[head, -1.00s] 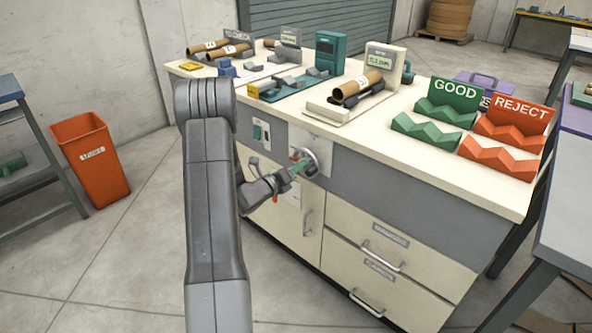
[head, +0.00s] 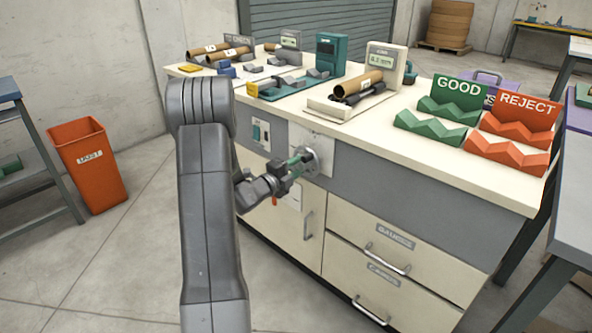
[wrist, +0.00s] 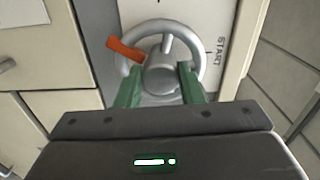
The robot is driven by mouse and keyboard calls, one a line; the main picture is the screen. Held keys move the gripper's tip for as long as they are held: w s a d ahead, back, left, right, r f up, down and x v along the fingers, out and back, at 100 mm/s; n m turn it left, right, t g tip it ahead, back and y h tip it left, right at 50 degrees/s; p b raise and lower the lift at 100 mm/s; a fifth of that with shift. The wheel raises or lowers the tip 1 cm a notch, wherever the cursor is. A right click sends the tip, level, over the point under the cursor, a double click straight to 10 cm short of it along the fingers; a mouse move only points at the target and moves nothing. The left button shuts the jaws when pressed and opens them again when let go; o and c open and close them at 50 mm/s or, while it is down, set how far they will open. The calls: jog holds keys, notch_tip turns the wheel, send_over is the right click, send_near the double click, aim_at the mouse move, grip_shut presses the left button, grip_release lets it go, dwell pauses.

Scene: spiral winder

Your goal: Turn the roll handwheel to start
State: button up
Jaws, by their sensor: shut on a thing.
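The roll handwheel (wrist: 141,27) is a grey ring with spokes, a round hub and an orange grip (wrist: 126,49) at its upper left in the wrist view. It is mounted on a white plate (wrist: 215,15) marked START to the right of the wheel. In the head view the handwheel (head: 313,160) is on the front of the bench, partly behind my gripper. My gripper (wrist: 160,78) has green fingers, one on each side of the hub, and is shut on the handwheel. My gripper (head: 298,165) also shows in the head view, reaching the wheel from the left.
Drawers (head: 373,258) with protruding handles are below right. On the bench top are a gauge (head: 386,58) with a brown tube (head: 358,86), and green GOOD (head: 430,130) and orange REJECT racks (head: 506,153). An orange bin (head: 90,165) stands left.

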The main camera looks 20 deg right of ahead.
jog(key=n, duration=0.5)
jog(key=shift+f+n+p, duration=0.15)
jog(key=shift+n+p, duration=0.15)
jog(key=shift+n, duration=0.1)
jog(key=n+p, duration=0.1)
jog(key=n, duration=0.4)
jog(key=shift+s+p, duration=0.1)
jog(key=shift+p, duration=0.3)
jog(key=n+p, duration=0.2)
jog(key=n, duration=0.3)
jog(key=shift+s+n, duration=0.1)
jog(key=shift+n, duration=0.3)
jog(key=n+p, duration=0.3)
jog(key=n, duration=0.2)
jog(key=shift+s+d, duration=0.1)
jog(key=shift+s, duration=0.05)
jog(key=n+p, duration=0.2)
jog(key=n, duration=0.3)
jog(key=shift+n, duration=0.4)
jog(key=n+p, duration=0.3)
jog(key=n, duration=0.2)
jog(key=shift+s+n, duration=0.15)
jog(key=shift+n, duration=0.15)
jog(key=n+p, duration=0.2)
jog(key=n, duration=0.3)
jog(key=shift+r+n+p, duration=0.2)
jog(key=shift+n+p, duration=0.6)
jog(key=shift+n, duration=1.5)
